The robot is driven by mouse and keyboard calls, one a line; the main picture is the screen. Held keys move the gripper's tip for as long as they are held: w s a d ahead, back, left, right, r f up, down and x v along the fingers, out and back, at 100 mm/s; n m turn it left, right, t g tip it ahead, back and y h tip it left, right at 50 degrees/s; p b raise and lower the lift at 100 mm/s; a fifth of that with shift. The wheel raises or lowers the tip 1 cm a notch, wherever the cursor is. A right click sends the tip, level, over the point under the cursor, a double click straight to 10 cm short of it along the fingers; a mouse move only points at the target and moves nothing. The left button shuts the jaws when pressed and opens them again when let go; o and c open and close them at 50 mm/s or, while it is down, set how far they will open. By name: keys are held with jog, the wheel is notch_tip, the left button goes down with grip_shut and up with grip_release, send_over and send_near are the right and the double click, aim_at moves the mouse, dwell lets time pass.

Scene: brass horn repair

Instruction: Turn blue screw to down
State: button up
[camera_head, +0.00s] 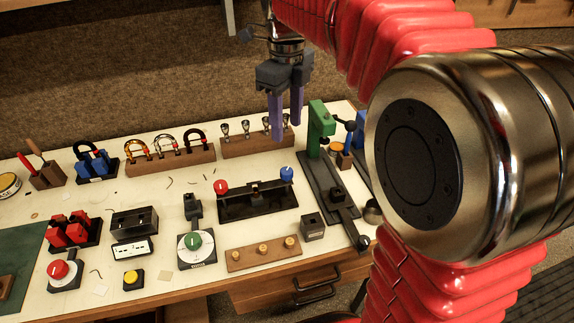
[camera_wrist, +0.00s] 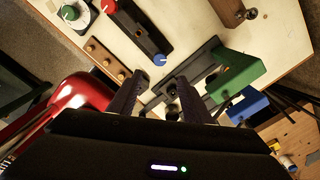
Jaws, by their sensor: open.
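The blue screw (camera_head: 287,174) is a round blue knob at the right end of a long black fixture (camera_head: 258,203). A red screw (camera_head: 221,187) is at its left end. In the wrist view the blue screw (camera_wrist: 160,60) lies just beyond my fingertips, with a small pale mark on it too small to read for direction. My gripper (camera_head: 286,128) is open and empty, pointing down above the back of the bench. It looks apart from the blue screw. Its two dark fingers also show in the wrist view (camera_wrist: 156,84).
A green press (camera_head: 318,130) stands right of the fixture. A green dial (camera_head: 195,244) and a wooden block with brass pegs (camera_head: 263,254) are in front. My red arm fills the right side.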

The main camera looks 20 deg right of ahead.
aim_at(287, 170)
jog(key=shift+f, duration=0.1)
notch_tip(287, 170, down, 14)
jog(key=shift+r, duration=0.2)
dwell(0.5)
jog(key=shift+c, duration=0.3)
jog(key=c, duration=1)
